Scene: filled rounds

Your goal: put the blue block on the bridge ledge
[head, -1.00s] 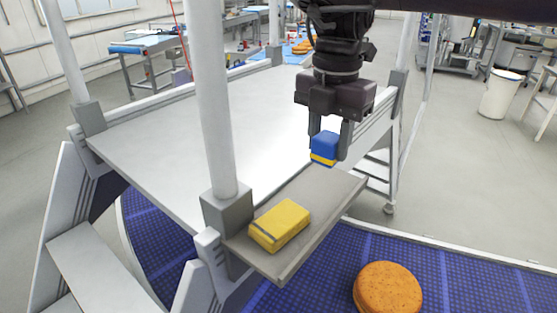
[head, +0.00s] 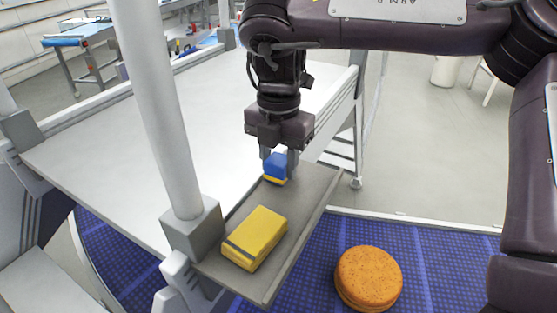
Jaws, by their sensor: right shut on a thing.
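The blue block (head: 276,164), with a yellow band at its bottom, is held between the fingers of my right gripper (head: 278,163). The gripper points down and is shut on it. The block is over the far part of the grey bridge ledge (head: 291,211). I cannot tell whether its underside touches the ledge or hangs just above it. A yellow block (head: 256,236) with a dark stripe lies on the near part of the ledge, apart from the blue block. My left gripper is not in view.
A white post (head: 158,110) with a grey foot stands at the ledge's left. A broad white deck (head: 120,150) lies behind it. A round orange-brown cake-like thing (head: 368,277) sits on the blue belt (head: 440,260) below right. The ledge between the blocks is clear.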

